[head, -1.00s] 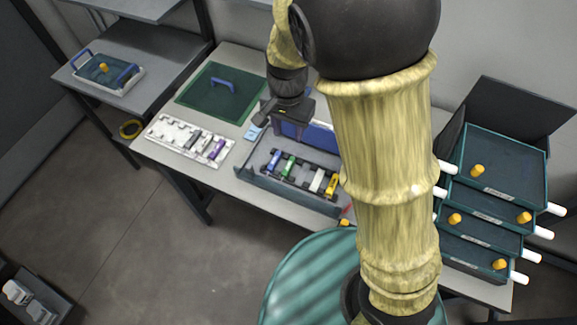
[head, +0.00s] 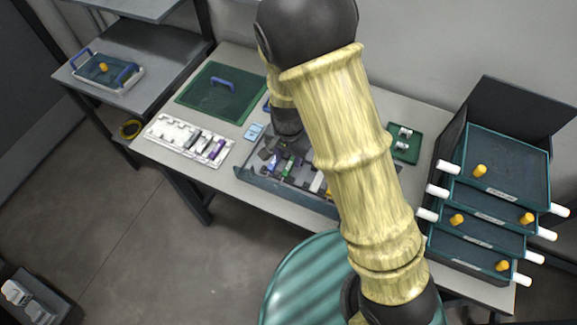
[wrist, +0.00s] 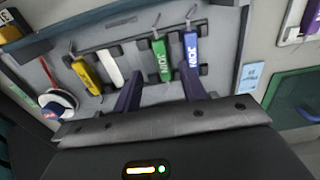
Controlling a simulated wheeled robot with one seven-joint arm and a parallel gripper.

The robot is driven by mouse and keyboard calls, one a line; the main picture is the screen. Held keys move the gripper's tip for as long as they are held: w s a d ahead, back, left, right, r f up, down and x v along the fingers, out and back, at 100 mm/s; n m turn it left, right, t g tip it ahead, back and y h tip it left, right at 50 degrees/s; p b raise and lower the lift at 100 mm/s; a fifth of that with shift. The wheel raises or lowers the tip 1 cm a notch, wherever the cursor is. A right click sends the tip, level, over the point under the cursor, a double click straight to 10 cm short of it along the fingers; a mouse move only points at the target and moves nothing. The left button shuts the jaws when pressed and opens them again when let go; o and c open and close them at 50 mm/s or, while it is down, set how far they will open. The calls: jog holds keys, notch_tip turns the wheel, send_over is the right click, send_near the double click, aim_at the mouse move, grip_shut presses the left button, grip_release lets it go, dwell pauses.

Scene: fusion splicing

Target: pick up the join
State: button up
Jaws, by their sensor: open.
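Several coloured pieces lie in a row in the grey tray. In the wrist view these are a green piece (wrist: 160,58) and a blue piece (wrist: 192,57), both with white lettering that looks like JOIN, plus a white piece (wrist: 109,66) and a yellow piece (wrist: 86,77). My gripper (wrist: 163,88) is open and empty. Its two dark fingers show below the row, with the green piece's lower end between them; the right finger is near the blue piece's lower end. Contact cannot be told. In the head view the gripper (head: 268,150) is over the tray's left part, partly hidden by my arm.
The tray's front wall (head: 280,192) is close to the row. A white rack (head: 165,135) and a green lidded panel (head: 222,95) are at left. A small green tray (head: 404,155) and stacked teal drawers (head: 500,170) are at right. A red-and-white round item (wrist: 57,103) sits near the yellow piece.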

aim_at(288, 167)
jog(key=shift+w+f, duration=0.15)
jog(key=shift+f, duration=1.15)
jog(key=shift+w+f, duration=0.1)
jog(key=shift+f, duration=1.2)
jog(key=shift+s, duration=0.1)
jog(key=shift+a, duration=0.1)
grip_shut()
